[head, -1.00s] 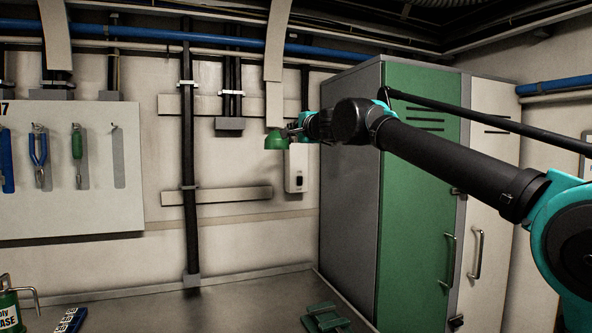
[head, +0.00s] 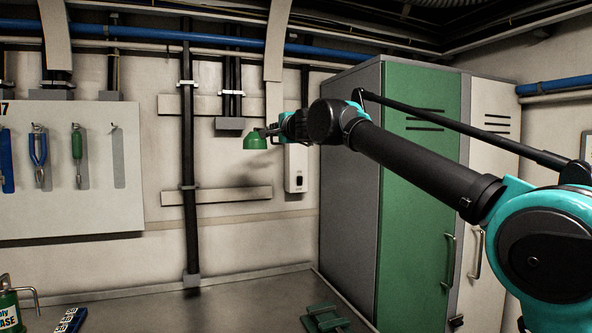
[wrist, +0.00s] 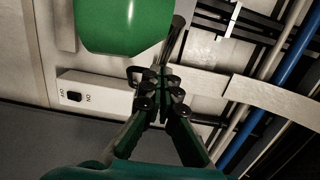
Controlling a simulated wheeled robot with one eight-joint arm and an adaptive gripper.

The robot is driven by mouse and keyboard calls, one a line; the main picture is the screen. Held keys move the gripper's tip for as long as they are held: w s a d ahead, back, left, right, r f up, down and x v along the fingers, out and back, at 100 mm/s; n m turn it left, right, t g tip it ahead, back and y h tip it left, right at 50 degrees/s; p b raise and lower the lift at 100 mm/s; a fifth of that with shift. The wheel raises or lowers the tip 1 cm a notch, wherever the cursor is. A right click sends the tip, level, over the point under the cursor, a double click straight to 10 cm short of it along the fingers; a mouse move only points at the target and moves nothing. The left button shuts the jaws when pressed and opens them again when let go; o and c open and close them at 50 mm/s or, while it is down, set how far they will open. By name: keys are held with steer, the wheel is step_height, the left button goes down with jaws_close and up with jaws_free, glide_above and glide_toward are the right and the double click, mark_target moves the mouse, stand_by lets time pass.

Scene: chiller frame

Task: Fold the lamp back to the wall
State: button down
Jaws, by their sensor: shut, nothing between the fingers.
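The lamp's green shade (head: 255,142) hangs in front of the back wall, left of the white switch box. It also fills the top of the wrist view (wrist: 122,22), just beyond my fingertips and to their left. A dark rod (wrist: 176,36), probably the lamp's arm, runs beside the shade. My gripper (head: 270,131) is at the right side of the shade. In the wrist view, its fingers (wrist: 160,76) are closed together and hold nothing. I cannot tell whether they touch the lamp. The lamp's wall mount is hidden or unclear.
The white switch box (head: 296,167) is on the wall below my wrist. Green and white lockers (head: 420,200) stand on the right, under my arm. A black vertical pipe (head: 188,170) and a tool board (head: 75,205) are further left. The grey worktop (head: 230,305) is mostly clear.

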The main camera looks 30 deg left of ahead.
steer(key=shift+a, duration=0.1)
steer(key=shift+s+a, duration=0.2)
steer(key=shift+a, duration=2.55)
steer(key=shift+w+a, duration=0.2)
steer(key=shift+a, duration=0.7)
steer(key=shift+w+a, duration=0.15)
steer(key=shift+a, duration=0.8)
steer(key=shift+w+a, duration=0.2)
steer(key=shift+a, duration=0.7)
